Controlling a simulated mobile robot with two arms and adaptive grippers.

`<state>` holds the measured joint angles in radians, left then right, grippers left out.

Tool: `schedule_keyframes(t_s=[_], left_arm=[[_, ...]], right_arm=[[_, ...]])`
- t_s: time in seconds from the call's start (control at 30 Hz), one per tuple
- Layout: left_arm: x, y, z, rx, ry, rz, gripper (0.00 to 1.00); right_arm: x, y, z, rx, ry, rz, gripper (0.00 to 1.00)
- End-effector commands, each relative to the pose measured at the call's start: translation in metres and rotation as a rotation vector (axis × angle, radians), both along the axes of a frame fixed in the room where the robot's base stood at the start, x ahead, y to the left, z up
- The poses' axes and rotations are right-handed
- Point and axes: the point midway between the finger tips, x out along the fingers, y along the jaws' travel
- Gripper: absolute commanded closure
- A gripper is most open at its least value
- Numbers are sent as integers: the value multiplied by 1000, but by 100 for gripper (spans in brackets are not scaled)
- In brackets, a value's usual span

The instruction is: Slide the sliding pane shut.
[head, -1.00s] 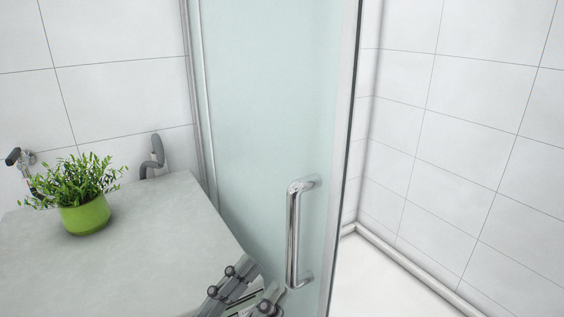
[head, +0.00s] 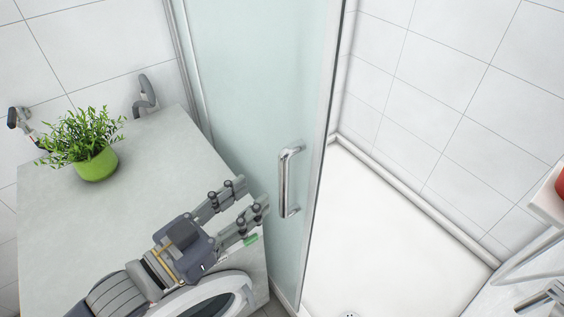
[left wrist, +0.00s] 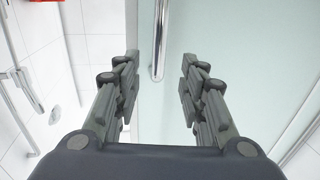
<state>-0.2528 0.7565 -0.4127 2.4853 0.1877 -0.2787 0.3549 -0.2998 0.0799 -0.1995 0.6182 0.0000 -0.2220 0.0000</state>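The sliding pane (head: 250,95) is a frosted, pale green glass panel with a light metal edge; it stands left of an open gap into the shower. Its chrome bar handle (head: 285,182) is upright near the pane's right edge. The handle also shows in the left wrist view (left wrist: 159,45), ahead of the fingers and between their lines. My left gripper (head: 254,196) is open and empty, just left of the handle and apart from it; its fingers show spread in the left wrist view (left wrist: 158,88). My right gripper is not in view.
A grey counter (head: 60,220) with a green potted plant (head: 95,164) lies left of the pane, above a round-doored washing machine (head: 215,296). The white shower floor (head: 380,225) is clear. A shelf with a red object (head: 560,185) is at right.

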Motion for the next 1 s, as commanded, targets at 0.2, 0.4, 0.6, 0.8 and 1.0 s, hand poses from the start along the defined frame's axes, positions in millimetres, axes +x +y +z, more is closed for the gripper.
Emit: schedule_keyframes(t_s=[0.2,0.4,0.6,0.8,1.0], left_arm=[[23,-21,4,-3,-4,0,62],[47,-43,4,-3,-4,-1,62],[65,-61,3,-1,-4,-1,62],[72,-68,1,-1,-4,-2,62],[72,-68,1,0,-3,-2,62]], right_arm=[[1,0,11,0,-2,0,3],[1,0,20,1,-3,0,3],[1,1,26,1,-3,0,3],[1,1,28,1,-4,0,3],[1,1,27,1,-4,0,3]])
